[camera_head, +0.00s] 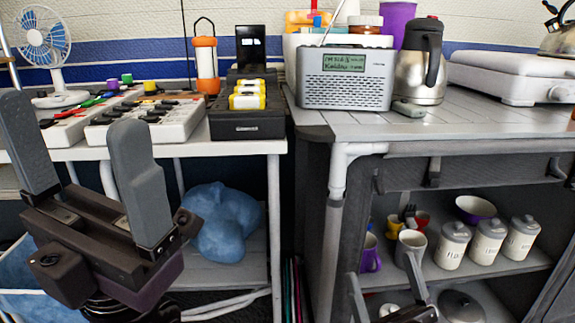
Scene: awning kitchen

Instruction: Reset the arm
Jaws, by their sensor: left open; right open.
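My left gripper (72,115) is large in the left foreground. Its two grey fingers point up and stand wide apart, with nothing between them. It overlaps the front of the white table in the picture. My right gripper (384,270) shows at the bottom edge, right of the middle, in front of the lower shelf. Its fingers are apart and its lower part is cut off by the frame. I see nothing held in it.
The white table (230,148) bears control panels (150,115), a fan (48,50) and a lantern (205,62). The grey counter (450,125) bears a radio (345,78) and a kettle (420,65). Canisters (488,243) and mugs stand on the shelf below.

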